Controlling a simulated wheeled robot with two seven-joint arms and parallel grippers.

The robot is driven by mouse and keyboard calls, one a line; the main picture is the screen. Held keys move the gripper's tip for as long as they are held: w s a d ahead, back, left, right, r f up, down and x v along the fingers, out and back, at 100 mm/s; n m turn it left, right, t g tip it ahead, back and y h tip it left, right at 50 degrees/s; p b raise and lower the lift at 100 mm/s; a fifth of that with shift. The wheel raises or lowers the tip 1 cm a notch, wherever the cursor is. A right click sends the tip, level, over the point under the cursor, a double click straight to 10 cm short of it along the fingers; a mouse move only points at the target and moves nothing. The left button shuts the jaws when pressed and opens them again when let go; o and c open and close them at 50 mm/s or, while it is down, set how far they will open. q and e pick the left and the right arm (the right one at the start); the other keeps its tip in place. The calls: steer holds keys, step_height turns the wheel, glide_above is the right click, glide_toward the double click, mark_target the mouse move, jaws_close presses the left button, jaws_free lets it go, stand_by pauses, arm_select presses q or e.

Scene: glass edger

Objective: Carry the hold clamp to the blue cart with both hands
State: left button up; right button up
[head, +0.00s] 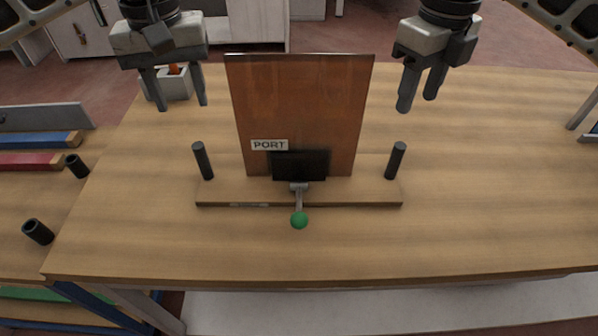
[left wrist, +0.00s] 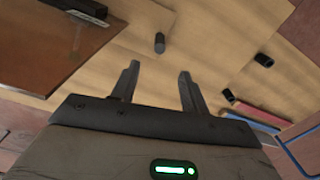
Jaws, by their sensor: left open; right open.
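The hold clamp (head: 225,193) stands on the wooden table: a wooden base bar with a black upright post at each end. Its black jaw (head: 300,165) is at the foot of an upright brown panel (head: 305,105) labelled PORT, and a green-knobbed lever (head: 299,220) points toward me. My left gripper (head: 181,104) is open and empty above the table, beyond the left post (head: 202,160). In the left wrist view that post (left wrist: 160,43) appears ahead of the open fingers (left wrist: 159,72). My right gripper (head: 417,103) is open and empty, beyond the right post (head: 396,161).
A wood-topped stand with blue frame parts (head: 110,305), apparently the blue cart, adjoins the table's left side. It bears two black pegs (head: 77,166) and blue and red strips (head: 35,161). A light box (head: 178,85) sits behind my left gripper. The table's right side is clear.

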mark_target(203, 160)
arm_select(q)
step_height(203, 160, down, 15)
steer(key=shift+f, duration=0.15)
arm_select(e)
step_height(203, 160, down, 15)
steer(key=shift+f, duration=0.1)
arm_select(q)
jaws_close()
arm_select(e)
jaws_close()
steer(key=shift+w, duration=0.1)
